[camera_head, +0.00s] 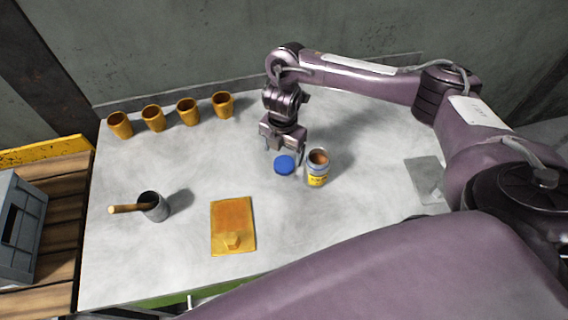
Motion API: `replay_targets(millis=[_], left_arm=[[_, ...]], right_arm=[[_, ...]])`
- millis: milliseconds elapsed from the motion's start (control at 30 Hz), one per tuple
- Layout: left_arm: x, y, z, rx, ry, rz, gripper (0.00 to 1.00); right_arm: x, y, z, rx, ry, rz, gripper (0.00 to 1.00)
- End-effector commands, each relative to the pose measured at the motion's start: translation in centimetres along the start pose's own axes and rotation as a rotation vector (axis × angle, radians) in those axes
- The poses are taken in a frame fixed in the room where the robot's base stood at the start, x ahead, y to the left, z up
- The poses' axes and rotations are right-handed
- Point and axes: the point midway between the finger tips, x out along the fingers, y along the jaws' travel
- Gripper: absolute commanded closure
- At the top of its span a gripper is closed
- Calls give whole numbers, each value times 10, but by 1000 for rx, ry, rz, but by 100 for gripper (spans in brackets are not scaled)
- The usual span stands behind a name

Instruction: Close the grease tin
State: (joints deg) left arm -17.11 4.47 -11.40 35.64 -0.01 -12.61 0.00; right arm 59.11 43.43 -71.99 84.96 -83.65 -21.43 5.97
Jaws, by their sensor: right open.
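The grease tin (317,172) stands upright on the table, open at the top with brown grease showing inside. It has a grey body and a yellow label. A round blue lid (284,165) is just left of the tin, apart from its mouth. My right gripper (284,151) points down directly above and behind the lid. It is open, and its fingertips are close to the lid; whether they touch it I cannot tell. My left gripper is not in view.
Several orange cups (187,112) stand along the back left. A grey pot (154,206) with a wooden-handled tool is at the left. An orange board (233,226) lies at the front. A grey plate (426,180) lies at the right. The table between the cups and board is clear.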

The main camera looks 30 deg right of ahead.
Motion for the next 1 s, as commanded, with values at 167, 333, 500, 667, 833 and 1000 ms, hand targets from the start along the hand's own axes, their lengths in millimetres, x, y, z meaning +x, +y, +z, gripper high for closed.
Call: replay_targets(millis=[167, 333, 500, 667, 833, 1000], left_arm=[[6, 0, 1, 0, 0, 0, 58], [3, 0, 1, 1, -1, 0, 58], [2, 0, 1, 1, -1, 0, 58], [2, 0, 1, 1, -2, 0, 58], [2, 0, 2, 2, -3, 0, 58], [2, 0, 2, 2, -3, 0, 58]], right_arm=[[18, -2, 0, 1, 4, -4, 20], [40, -3, 2, 0, 1, -4, 20], [51, -2, 2, 0, 0, 0, 20], [52, -2, 2, -1, 0, 0, 20], [52, -2, 2, -1, 0, 0, 21], [52, -2, 2, -1, 0, 0, 43]])
